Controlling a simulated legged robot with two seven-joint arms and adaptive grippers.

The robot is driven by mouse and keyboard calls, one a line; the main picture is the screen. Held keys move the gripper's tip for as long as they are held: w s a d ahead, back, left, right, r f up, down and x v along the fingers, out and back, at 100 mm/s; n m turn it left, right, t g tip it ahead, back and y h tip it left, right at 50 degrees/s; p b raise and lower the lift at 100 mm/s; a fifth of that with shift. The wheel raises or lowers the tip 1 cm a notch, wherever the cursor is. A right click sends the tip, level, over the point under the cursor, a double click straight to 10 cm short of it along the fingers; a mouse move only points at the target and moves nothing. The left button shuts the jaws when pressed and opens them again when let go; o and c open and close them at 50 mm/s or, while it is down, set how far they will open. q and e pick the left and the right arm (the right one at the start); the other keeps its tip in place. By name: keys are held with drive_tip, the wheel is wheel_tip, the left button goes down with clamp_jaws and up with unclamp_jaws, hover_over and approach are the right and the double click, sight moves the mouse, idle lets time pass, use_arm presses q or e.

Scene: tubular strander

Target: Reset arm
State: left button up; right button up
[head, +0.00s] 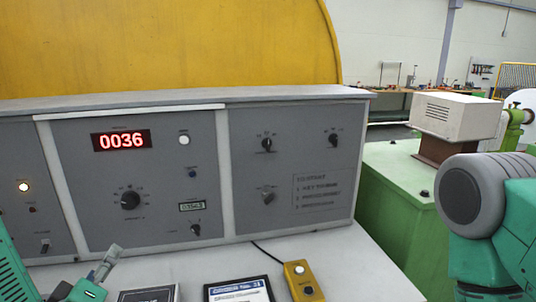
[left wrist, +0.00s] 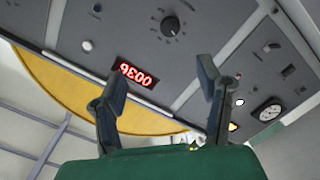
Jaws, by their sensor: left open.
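My left gripper (head: 98,272) shows at the lower left of the head view, in front of the grey control panel (head: 80,190) and just above the light desk. Part of it is cut off by the frame edge. In the left wrist view the two dark fingers of my left gripper (left wrist: 162,74) stand wide apart with nothing between them. The panel fills the upper part of that view, upside down, with its red display (left wrist: 139,75). My right arm (head: 490,215) shows at the right of the head view; its gripper is out of view.
The display (head: 122,140) reads 0036, among knobs and a lit lamp (head: 23,186). A yellow box with a button (head: 302,281) and a framed card (head: 240,290) lie on the desk (head: 350,262). A green machine (head: 395,190) stands at the right. A yellow drum (head: 170,45) rises behind.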

use_arm(q)
drive_tip(key=s+d+f+m+g+h+b, duration=0.1)
drive_tip(key=s+d+f+m+g+b, duration=0.15)
drive_tip(key=f, duration=0.55)
drive_tip(key=s+d+f+m+g+h+b, duration=0.1)
drive_tip(key=s+f+m+g, duration=0.1)
drive_tip(key=s+f, duration=0.35)
drive_tip(key=s+d+f+m+g+h+b, duration=0.1)
drive_tip(key=s+f+m+g+h+b, duration=0.15)
drive_tip(key=f, duration=0.65)
drive_tip(key=s+f+m+g+y+b, duration=0.1)
drive_tip(key=s+f+m+g+b, duration=0.3)
drive_tip(key=s+f+g, duration=0.5)
drive_tip(key=s+f, duration=0.5)
drive_tip(key=s, duration=0.3)
drive_tip(key=shift+s+f+m+b, duration=0.2)
drive_tip(key=shift+f+m+b, duration=0.1)
drive_tip(key=shift+f+m, duration=0.1)
drive_tip(key=shift+w, duration=0.15)
